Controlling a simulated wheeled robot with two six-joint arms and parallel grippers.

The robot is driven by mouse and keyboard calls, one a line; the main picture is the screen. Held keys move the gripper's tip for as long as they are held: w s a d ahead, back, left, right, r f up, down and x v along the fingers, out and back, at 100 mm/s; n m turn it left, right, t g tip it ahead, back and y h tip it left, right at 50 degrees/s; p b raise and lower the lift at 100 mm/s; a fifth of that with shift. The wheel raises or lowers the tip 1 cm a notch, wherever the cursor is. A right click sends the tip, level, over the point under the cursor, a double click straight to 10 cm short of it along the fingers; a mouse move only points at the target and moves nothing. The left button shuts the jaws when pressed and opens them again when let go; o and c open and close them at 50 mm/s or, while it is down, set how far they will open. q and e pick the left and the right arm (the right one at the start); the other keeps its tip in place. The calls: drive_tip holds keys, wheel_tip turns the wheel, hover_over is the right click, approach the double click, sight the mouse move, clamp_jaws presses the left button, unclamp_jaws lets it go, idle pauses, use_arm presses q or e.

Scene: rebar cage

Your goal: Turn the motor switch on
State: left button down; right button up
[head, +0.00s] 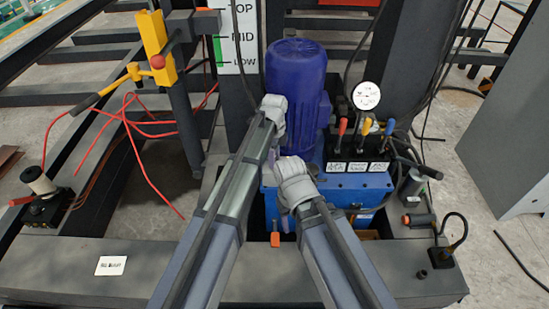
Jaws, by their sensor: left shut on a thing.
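The blue motor (297,85) stands upright behind my arms, above a blue tank (352,185). I cannot single out the motor switch. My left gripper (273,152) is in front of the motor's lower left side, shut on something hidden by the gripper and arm. My right arm's wrist (293,180) is just below it, over the left part of the tank; its fingers do not show clearly. A small orange part (275,240) shows between my two forearms.
A valve block (355,160) with red, yellow and blue levers and a gauge (366,96) stand right of the motor. A black box with a pale knob (40,185) is far left, near red cables. A grey cabinet (510,130) stands right. A dark beam (60,265) crosses the front.

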use_arm(q)
drive_tip(key=m, duration=0.4)
drive_tip(key=shift+m, duration=0.4)
idle(0.4)
drive_tip(key=shift+c, duration=2.1)
unclamp_jaws()
drive_tip(key=shift+r, duration=0.1)
wheel_tip(320, 180, up, 8)
drive_tip(key=p, duration=0.8)
drive_tip(key=shift+f, duration=0.2)
